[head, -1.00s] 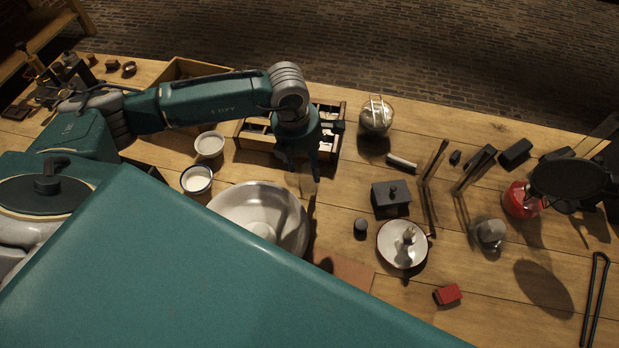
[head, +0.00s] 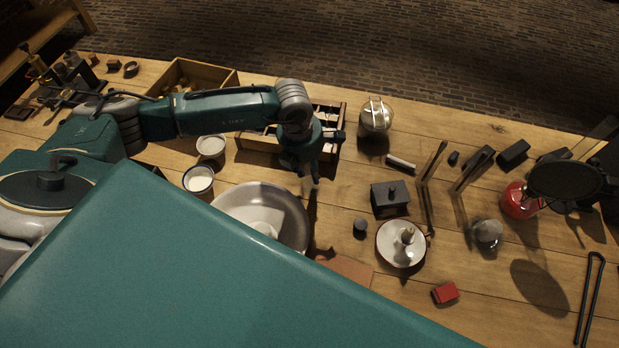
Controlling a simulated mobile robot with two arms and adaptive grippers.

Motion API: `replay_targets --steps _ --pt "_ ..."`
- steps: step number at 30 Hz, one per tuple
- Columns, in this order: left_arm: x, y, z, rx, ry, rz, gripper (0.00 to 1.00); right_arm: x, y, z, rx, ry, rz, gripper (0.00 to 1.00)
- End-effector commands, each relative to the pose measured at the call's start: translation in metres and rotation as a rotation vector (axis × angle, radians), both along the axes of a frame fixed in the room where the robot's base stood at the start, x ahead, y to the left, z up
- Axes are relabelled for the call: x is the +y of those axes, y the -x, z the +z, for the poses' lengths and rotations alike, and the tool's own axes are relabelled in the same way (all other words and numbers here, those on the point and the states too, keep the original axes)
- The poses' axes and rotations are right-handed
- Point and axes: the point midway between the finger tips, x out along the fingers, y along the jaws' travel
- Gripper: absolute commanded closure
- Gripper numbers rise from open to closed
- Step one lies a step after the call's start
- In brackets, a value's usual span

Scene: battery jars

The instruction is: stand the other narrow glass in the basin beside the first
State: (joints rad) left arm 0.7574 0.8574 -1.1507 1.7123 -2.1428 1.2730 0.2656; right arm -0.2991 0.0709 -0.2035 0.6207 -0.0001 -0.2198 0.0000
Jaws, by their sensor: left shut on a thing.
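The basin (head: 291,205) is a wide, shallow metal bowl on the table, left of centre, its near part hidden behind my own teal body. My left gripper (head: 309,185) points down at the basin's far right rim. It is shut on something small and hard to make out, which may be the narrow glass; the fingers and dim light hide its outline. A pale shape (head: 263,228) shows low in the basin, and I cannot tell whether it is the first glass. My right gripper is not in view.
Two white-filled cups (head: 198,179) and (head: 211,146) stand left of the basin. A divided wooden tray (head: 329,112) lies behind the gripper. A dark lidded box (head: 390,198), a small dark cylinder (head: 360,227) and a white dish (head: 401,255) stand to the right.

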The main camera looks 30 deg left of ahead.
Motion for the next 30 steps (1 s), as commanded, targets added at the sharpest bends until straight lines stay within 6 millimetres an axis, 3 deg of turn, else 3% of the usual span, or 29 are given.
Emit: replay_targets --steps 5,11,17,24,30 --pt "0.0 -0.001 0.003 -0.002 0.0 0.0 1.0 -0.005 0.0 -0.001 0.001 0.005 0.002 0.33" --pt "0.0 -0.002 0.02 -0.006 0.002 -0.001 1.0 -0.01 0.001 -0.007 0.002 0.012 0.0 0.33" --pt "0.0 -0.002 0.064 -0.009 0.0 -0.001 1.0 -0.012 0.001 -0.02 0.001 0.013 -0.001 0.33" --pt "0.0 -0.002 0.135 -0.009 0.0 -0.001 1.0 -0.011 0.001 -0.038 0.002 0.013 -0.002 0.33" --pt "0.0 -0.001 0.177 -0.007 0.0 -0.001 1.0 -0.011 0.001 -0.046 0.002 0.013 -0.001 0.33"
